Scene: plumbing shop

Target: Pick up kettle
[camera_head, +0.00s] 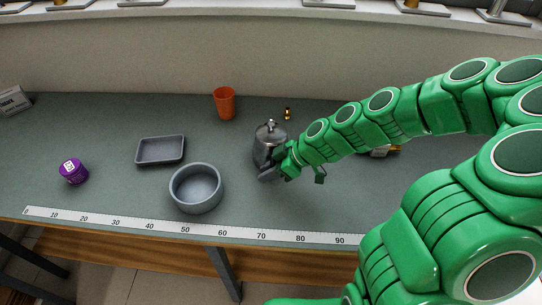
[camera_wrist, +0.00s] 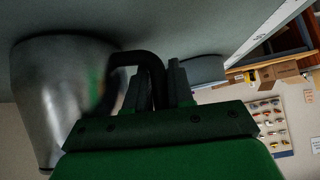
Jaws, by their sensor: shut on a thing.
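The kettle (camera_head: 270,145) is a shiny metal pot with a knobbed lid, on the grey-green worktop right of the middle in the head view. In the wrist view its metal body (camera_wrist: 58,85) fills the left, with its dark handle (camera_wrist: 150,66) looping toward my fingers. My gripper (camera_head: 283,165) is at the kettle's lower right side in the head view. In the wrist view my gripper (camera_wrist: 165,85) is shut on the handle. My arm hides part of the kettle's right side. I cannot tell whether its base touches the worktop.
A round grey bowl (camera_head: 196,188) stands left of the kettle, with a grey tray (camera_head: 160,150) beyond it. An orange cup (camera_head: 225,103) and a small brass fitting (camera_head: 287,114) stand behind. A purple jar (camera_head: 73,171) is at the left. A ruler strip (camera_head: 190,228) runs along the front edge.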

